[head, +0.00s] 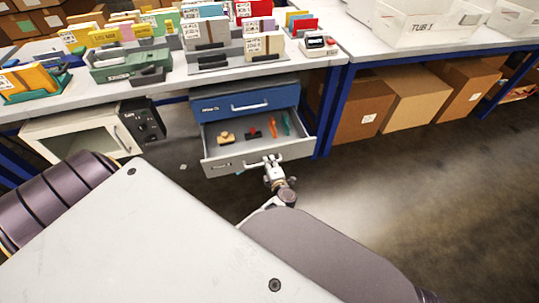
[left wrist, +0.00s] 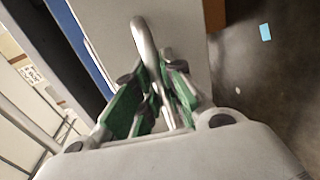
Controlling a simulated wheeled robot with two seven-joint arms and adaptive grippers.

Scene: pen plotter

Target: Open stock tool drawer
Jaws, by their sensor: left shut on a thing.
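The grey lower drawer (head: 228,166) stands pulled out from the cabinet under the bench, with its inside showing. My left gripper (head: 272,164) is at its front and shut on the drawer handle (head: 254,166). In the left wrist view the silver handle (left wrist: 146,42) runs between the green-padded fingers of my left gripper (left wrist: 155,95). In the drawer lie a tan block-like tool (head: 226,139), a dark tool with a red part (head: 252,133), an orange tool (head: 272,127) and a teal tool (head: 286,123). My right gripper is not in view.
The blue upper drawer (head: 222,106) is shut. A white cabinet with a glass door (head: 82,138) stands to the left. Cardboard boxes (head: 362,108) sit under the bench to the right. The bench top holds card bins (head: 118,70) and a white tub (head: 420,30). The floor at right is clear.

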